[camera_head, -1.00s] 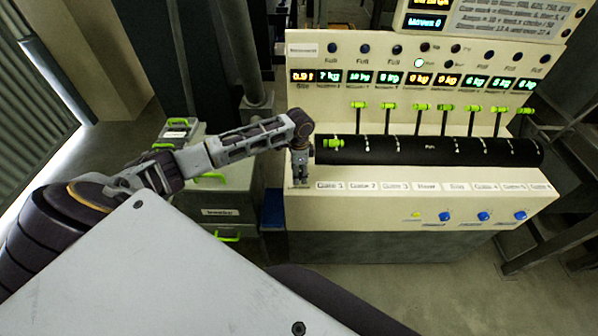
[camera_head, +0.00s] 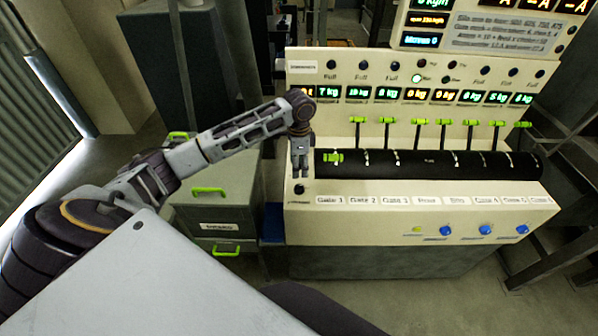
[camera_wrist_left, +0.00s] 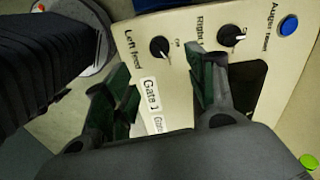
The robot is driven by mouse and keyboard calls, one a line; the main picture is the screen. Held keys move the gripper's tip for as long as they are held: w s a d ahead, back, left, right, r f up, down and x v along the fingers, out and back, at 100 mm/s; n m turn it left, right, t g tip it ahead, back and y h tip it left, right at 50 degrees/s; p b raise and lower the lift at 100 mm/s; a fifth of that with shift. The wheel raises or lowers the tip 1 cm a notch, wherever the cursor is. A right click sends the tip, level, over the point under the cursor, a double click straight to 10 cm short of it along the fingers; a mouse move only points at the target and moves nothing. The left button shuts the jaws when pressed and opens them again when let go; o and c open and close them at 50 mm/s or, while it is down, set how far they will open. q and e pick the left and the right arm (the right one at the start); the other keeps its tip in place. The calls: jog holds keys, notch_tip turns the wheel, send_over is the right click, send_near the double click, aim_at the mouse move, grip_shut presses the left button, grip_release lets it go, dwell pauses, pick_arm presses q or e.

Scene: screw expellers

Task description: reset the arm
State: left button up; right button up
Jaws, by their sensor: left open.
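My left arm (camera_head: 235,135) reaches in from the left of the head view. Its gripper (camera_head: 300,172) points down above the left end of the cream control console (camera_head: 420,222). In the left wrist view the two dark fingers of the gripper (camera_wrist_left: 165,95) are apart, with nothing between them but the panel beyond. A black knob labelled "Left feed" (camera_wrist_left: 159,47) and one labelled "Right" (camera_wrist_left: 231,35) lie past the fingertips. The "Gate 1" label (camera_wrist_left: 150,92) shows between the fingers. My right gripper is in neither view.
Several levers with green handles (camera_head: 388,121) stand along the black roller (camera_head: 430,164) right of the gripper. Blue buttons (camera_head: 485,230) line the console front. A grey cabinet with green handles (camera_head: 222,216) stands left of the console. Open floor lies in front.

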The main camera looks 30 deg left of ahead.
pick_arm(q)
jog(key=shift+r, duration=0.35)
dwell(0.4)
jog(key=s+d+f+n+t+h, duration=0.1)
jog(key=s+d+f, duration=0.4)
jog(key=s+d, duration=0.25)
jog(key=s+d+f+n+t+h, duration=0.1)
jog(key=s+d+f+n+t, duration=0.1)
jog(key=s+d+f, duration=0.5)
jog(key=shift+s+a+r+n+y, duration=0.9)
jog(key=shift+s+a+r+n, duration=0.6)
jog(key=shift+s+n, duration=1.95)
jog(key=s+f+m+b, duration=0.1)
jog(key=s+f, duration=0.1)
jog(key=f, duration=1.5)
jog(key=s+f+m+b, duration=0.1)
jog(key=s+f, duration=0.1)
jog(key=f, duration=1.6)
jog(key=s+a+f+g+b, duration=0.1)
jog(key=s+a+f, duration=0.1)
jog(key=s+f, duration=0.8)
jog(key=s+a+f+g+b, duration=0.1)
jog(key=s+f, duration=1)
jog(key=s, duration=0.1)
jog(key=shift+s+a+f, duration=0.25)
jog(key=shift+s+a, duration=0.05)
jog(key=shift+a, duration=0.1)
